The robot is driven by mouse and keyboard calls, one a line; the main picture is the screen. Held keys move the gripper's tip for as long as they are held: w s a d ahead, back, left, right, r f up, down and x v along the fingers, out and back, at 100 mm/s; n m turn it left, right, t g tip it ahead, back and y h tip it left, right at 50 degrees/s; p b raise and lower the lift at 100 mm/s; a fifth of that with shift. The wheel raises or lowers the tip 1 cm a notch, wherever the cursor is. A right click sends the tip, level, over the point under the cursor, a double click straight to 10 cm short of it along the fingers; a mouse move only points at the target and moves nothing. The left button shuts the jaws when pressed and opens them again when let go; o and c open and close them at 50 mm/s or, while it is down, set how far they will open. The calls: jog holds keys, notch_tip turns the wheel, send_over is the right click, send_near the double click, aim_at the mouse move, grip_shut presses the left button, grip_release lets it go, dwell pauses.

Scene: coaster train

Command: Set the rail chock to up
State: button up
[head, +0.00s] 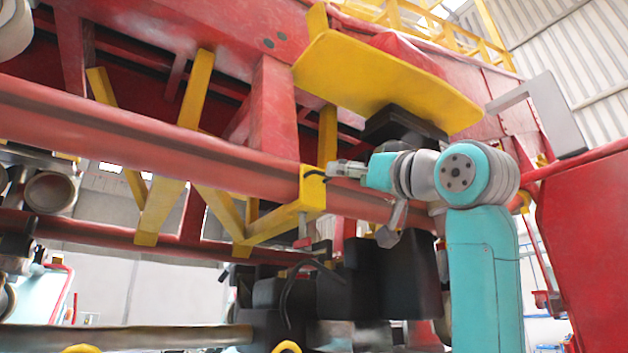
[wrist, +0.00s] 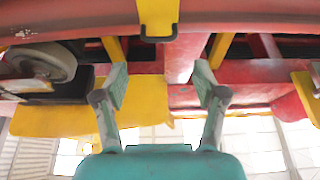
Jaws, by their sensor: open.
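A yellow block with a black loop handle (head: 312,190) sits on the red rail in the middle of the head view; it looks like the rail chock. In the wrist view what looks like the same yellow block (wrist: 157,12) is at the top centre, its black handle at its lower edge. My gripper (head: 345,168) is just right of the block in the head view. In the wrist view my gripper (wrist: 160,78) has its two fingers wide apart with nothing between them. The block lies beyond the fingertips. I cannot tell the exact gap or the chock's setting.
The red rail (head: 150,118) runs across the view, with yellow braces (head: 160,205) below it. A yellow panel (head: 385,82) overhangs my arm. Black machinery (head: 385,280) stands below the gripper. A red panel (head: 590,235) stands at right.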

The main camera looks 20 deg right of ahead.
aim_at(323, 175)
jog(key=x, duration=1)
jog(key=shift+w, duration=0.15)
grip_shut()
jog(key=w+d, duration=0.1)
jog(key=d, duration=0.3)
jog(key=w+d, duration=0.2)
jog(key=d, duration=0.3)
jog(key=w+d, duration=0.1)
jog(key=d, duration=0.3)
jog(key=shift+w+d, duration=0.2)
jog(key=shift+d, duration=0.05)
grip_release()
jog(key=shift+d, duration=0.1)
jog(key=v, duration=1.2)
